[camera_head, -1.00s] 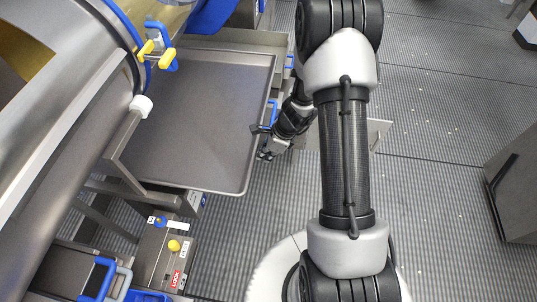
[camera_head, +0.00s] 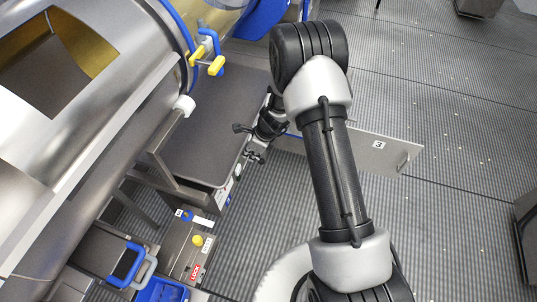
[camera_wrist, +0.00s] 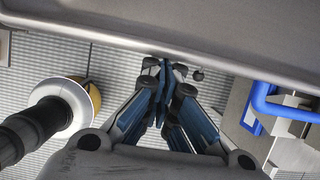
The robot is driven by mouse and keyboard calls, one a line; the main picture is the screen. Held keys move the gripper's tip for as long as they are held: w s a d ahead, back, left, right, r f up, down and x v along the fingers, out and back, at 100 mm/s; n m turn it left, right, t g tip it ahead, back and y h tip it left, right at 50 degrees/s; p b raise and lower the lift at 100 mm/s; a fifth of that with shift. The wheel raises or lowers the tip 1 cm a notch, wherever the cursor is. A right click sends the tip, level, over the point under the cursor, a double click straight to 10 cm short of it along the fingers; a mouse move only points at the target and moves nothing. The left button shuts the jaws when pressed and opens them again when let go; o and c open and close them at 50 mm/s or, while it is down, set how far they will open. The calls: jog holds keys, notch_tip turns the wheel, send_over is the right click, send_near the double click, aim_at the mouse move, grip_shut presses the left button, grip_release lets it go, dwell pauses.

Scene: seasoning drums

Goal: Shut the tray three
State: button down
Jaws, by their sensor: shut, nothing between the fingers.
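The grey metal tray (camera_head: 205,110) sits under the large steel drum at left in the head view, mostly pushed back in. Its near edge is partly hidden by my arm. An open door panel marked 3 (camera_head: 370,150) sticks out to the right of it. My gripper (camera_head: 248,145) is at the tray's outer edge. In the wrist view my gripper (camera_wrist: 165,68) is shut and empty, with its fingertips close under the tray's rim (camera_wrist: 190,45). I cannot tell whether they touch.
The steel drum (camera_head: 75,150) overhangs the tray, with yellow-and-blue latches (camera_head: 208,55) at its end. A control box with a yellow knob (camera_head: 197,240) stands in front. A blue handle (camera_wrist: 265,100) is at right in the wrist view.

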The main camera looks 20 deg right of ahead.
aim_at(241, 150)
jog(key=shift+w+a+r+p, duration=0.1)
jog(key=shift+w+a+p, duration=0.2)
jog(key=shift+w+a, duration=0.35)
jog(key=shift+w+a+p, duration=0.25)
jog(key=shift+w+a, duration=0.2)
jog(key=shift+a, duration=0.4)
jog(key=shift+d, duration=0.1)
